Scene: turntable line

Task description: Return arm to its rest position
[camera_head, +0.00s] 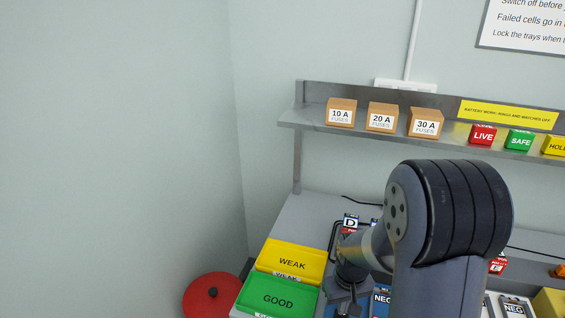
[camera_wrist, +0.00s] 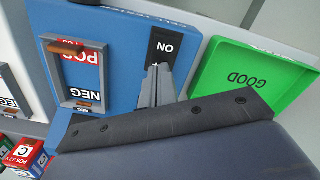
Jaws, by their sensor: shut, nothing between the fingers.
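My arm stands at the front right of the head view, its large dark joint hiding much of the bench. My gripper (camera_wrist: 157,72) is shut and empty, its fingertips at or just over the black switch (camera_wrist: 165,46) marked ON. I cannot tell if they touch it. The switch is on a blue tester (camera_wrist: 125,28) with a framed slot (camera_wrist: 78,75) marked POS and NEG. In the head view the gripper is low in the picture, partly hidden by the arm, right of the green GOOD tray (camera_head: 277,297).
The GOOD tray also shows in the wrist view (camera_wrist: 245,78). The yellow WEAK tray (camera_head: 291,260) lies behind it. A red round lid (camera_head: 212,295) is at left. A shelf (camera_head: 300,121) holds fuse boxes (camera_head: 381,117) above the bench. A C cell (camera_wrist: 22,157) lies lower left.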

